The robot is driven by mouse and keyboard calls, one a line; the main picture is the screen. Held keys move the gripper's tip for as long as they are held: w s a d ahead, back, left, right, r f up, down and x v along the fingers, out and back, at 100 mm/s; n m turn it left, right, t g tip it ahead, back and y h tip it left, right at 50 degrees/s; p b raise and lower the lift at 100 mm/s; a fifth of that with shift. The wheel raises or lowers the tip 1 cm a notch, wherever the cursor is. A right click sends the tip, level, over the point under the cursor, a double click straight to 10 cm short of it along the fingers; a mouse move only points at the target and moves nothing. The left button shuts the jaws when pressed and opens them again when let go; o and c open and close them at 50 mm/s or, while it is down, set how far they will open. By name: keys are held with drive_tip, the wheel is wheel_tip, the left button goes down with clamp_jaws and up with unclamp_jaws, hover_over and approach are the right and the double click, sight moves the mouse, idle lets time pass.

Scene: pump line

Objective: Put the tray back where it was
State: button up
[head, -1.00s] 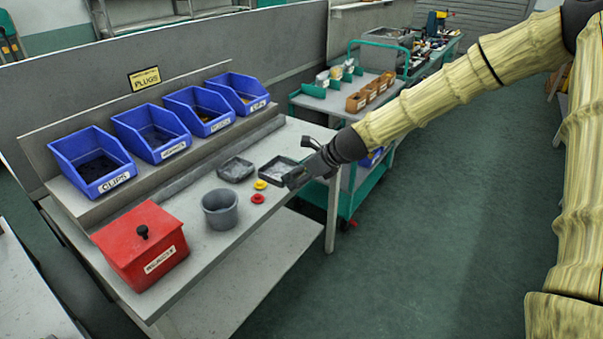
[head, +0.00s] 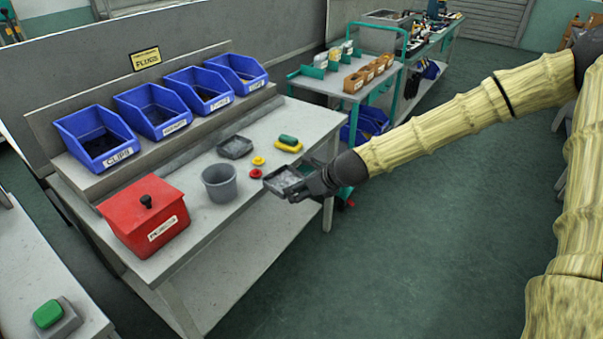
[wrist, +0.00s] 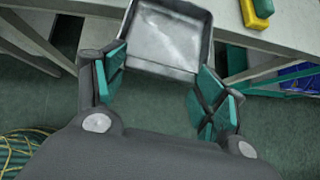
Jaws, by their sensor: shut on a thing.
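My gripper (head: 308,187) is shut on a small dark grey, shallow square tray (head: 283,179). It holds the tray at the bench's front edge, seemingly raised. In the wrist view the tray's pale, scuffed inside (wrist: 168,38) looks empty, with its near end between the green finger pads of my gripper (wrist: 162,88). A second dark grey tray (head: 235,147) stands farther back on the workbench (head: 190,243).
A yellow-and-green part (head: 288,144), a yellow plug (head: 258,161) and a red plug (head: 256,174) lie near the held tray. A grey cup (head: 220,183) and red lidded box (head: 146,214) stand left. Blue bins (head: 97,138) line the shelf. A teal cart (head: 345,88) stands beyond.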

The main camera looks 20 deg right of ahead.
drive_tip(key=s+a+f+m+h, duration=0.2)
drive_tip(key=s+f, duration=0.6)
drive_tip(key=f, duration=0.4)
drive_tip(key=s+a+f+m+t+h, duration=0.1)
drive_tip(key=s+a+f+m+h, duration=0.1)
drive_tip(key=s+f, duration=0.6)
wheel_tip(320, 180, down, 4)
drive_tip(key=shift+r+m, duration=0.1)
drive_tip(key=shift+m, duration=0.8)
drive_tip(key=shift+a, duration=0.15)
